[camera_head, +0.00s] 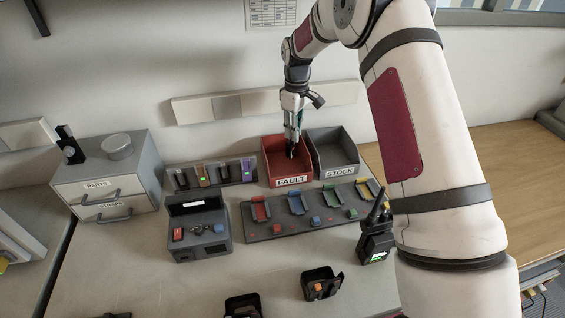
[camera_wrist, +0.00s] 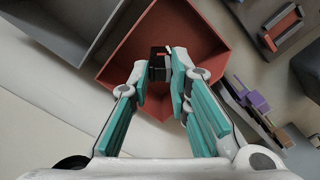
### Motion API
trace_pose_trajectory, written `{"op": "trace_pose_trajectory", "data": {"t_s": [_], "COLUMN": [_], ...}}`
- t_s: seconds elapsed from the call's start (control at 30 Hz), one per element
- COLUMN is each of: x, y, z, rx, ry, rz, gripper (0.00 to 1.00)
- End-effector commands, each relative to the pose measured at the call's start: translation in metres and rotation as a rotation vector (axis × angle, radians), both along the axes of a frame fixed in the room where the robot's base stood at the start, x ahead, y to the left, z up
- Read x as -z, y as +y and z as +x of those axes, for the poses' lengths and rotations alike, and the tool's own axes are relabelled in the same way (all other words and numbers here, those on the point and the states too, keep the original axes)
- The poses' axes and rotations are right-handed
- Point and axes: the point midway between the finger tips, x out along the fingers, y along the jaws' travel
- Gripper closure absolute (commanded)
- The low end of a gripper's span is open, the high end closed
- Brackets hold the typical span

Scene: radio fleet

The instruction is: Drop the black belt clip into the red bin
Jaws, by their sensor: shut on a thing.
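The black belt clip (camera_wrist: 158,66) is held between the fingertips of my gripper (camera_wrist: 160,75) in the wrist view. In the head view my gripper (camera_head: 292,142) points down over the red bin (camera_head: 272,147), labelled FAULT, with the dark clip (camera_head: 291,153) at its tip. In the wrist view the red bin (camera_wrist: 215,50) lies open beneath the clip. I cannot tell exactly how far the clip is above the bin floor.
A grey bin (camera_head: 335,140) labelled STOCK stands right beside the red bin. A charger rack (camera_head: 240,173) is to its left, and a tray with coloured holders (camera_head: 320,226) lies in front. A radio (camera_head: 376,243) stands upright near my arm.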

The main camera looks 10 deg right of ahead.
Motion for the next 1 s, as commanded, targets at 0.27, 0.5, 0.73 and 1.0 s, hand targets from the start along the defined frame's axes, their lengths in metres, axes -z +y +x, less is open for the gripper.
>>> {"op": "trace_pose_trajectory", "data": {"t_s": [0.27, 0.5, 0.73, 1.0], "x": [0.0, 0.0, -0.02, -0.061], "y": [0.0, 0.0, 0.0, 0.0], "z": [0.0, 0.0, 0.001, 0.001], "rx": [0.0, 0.0, 0.001, 0.0], "ry": [0.0, 0.0, -0.004, -0.004], "rz": [0.0, 0.0, 0.0, 0.001], "gripper": [0.59, 0.59, 0.59, 0.59]}}
